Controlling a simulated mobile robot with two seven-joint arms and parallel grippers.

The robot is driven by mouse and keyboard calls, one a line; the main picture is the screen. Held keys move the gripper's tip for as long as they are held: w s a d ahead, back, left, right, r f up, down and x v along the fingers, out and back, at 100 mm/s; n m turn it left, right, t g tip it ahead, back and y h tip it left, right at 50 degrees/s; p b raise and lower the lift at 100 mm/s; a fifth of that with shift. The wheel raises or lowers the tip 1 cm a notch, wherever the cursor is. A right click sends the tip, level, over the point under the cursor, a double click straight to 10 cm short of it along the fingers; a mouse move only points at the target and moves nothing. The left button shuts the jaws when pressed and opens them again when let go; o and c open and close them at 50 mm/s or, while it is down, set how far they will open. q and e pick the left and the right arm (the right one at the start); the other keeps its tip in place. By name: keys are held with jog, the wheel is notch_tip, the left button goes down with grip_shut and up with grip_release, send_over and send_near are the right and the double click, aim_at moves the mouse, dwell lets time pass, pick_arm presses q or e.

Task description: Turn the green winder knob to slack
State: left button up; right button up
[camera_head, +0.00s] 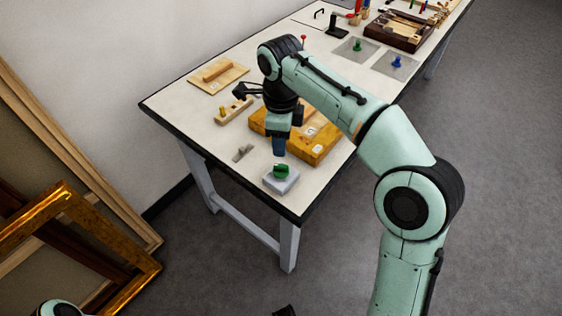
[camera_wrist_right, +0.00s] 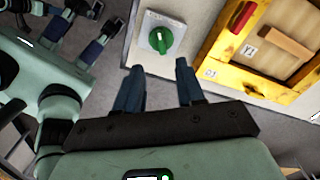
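The green winder knob (camera_head: 281,171) sits on a pale grey square block (camera_head: 274,183) near the table's front corner. My right gripper (camera_head: 279,153) points down just above the knob in the head view. In the right wrist view its two dark blue fingers (camera_wrist_right: 158,75) are apart with nothing between them. The knob (camera_wrist_right: 160,40) shows just beyond the fingertips there, apart from them, with a raised grip bar across its top. A gripper that looks like my left one (camera_wrist_right: 72,40) shows at the upper left of the wrist view, fingers apart and empty.
A yellow wooden box frame (camera_head: 306,155) stands just behind the knob block. A small grey piece (camera_head: 243,152) and a wooden holder (camera_head: 233,110) lie to the left. The table edge (camera_head: 312,206) is close on the near side. A gilt frame (camera_head: 140,279) leans at the lower left.

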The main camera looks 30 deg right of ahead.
aim_at(281, 166)
notch_tip(281, 166, down, 9)
jog(key=shift+w+r+b, duration=0.1)
jog(key=shift+b, duration=0.85)
grip_shut()
